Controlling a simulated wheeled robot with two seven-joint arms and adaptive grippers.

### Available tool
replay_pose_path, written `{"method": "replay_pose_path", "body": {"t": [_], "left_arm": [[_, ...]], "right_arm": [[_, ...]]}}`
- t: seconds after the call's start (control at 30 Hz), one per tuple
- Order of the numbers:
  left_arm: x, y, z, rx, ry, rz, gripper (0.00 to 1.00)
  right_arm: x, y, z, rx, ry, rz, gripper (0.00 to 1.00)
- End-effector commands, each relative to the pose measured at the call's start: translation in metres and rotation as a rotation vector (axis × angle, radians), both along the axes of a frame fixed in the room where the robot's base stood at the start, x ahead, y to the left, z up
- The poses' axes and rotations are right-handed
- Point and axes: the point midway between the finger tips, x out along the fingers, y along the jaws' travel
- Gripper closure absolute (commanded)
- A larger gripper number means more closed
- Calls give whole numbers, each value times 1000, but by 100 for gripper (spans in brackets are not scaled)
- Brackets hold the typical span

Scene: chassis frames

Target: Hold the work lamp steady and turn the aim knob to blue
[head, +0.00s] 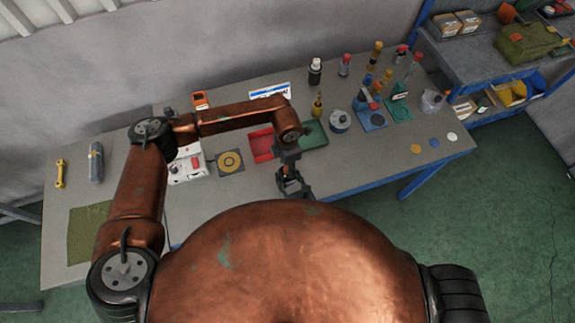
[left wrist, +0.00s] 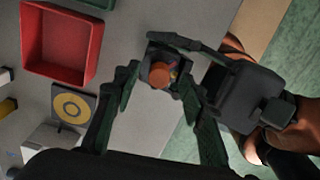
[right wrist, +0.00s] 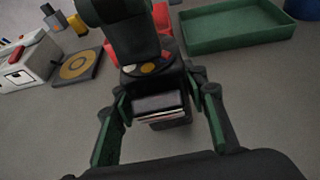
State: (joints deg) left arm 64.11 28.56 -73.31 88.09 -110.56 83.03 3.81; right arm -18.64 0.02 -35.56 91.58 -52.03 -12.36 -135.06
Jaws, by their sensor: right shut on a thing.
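My left gripper (head: 292,188) hangs over the front edge of the table in the head view. In the left wrist view its open fingers (left wrist: 160,78) stand on either side of the orange knob (left wrist: 160,74), with gaps beside it. The knob sits on the dark work lamp (left wrist: 150,65); small coloured spots show beside it. My right gripper (right wrist: 158,88) is shut on the lamp's dark block (right wrist: 162,108), between its green pads in the right wrist view. A dark body above hides part of the lamp there. In the head view my copper body hides my right gripper.
On the table (head: 330,175) lie a red tray (head: 262,143), a green tray (head: 314,134), a plate with a yellow ring (head: 230,163) and a white box (head: 188,168). Several bottles and tools stand at the back right. The front right of the tabletop is mostly clear.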

Motion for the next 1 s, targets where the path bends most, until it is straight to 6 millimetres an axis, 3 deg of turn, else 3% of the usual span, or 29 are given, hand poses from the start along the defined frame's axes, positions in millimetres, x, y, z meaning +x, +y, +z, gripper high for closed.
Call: {"method": "replay_pose_path", "body": {"t": [0.5, 0.7, 1.0], "left_arm": [[1, 0, 96, -1, -4, -2, 62], [1, 0, 113, -1, -1, 0, 62], [1, 0, 116, -1, -1, 0, 62]], "right_arm": [[0, 0, -1, 0, 1, 0, 94], [0, 0, -1, 0, 1, 0, 94], [0, 0, -1, 0, 1, 0, 94]]}}
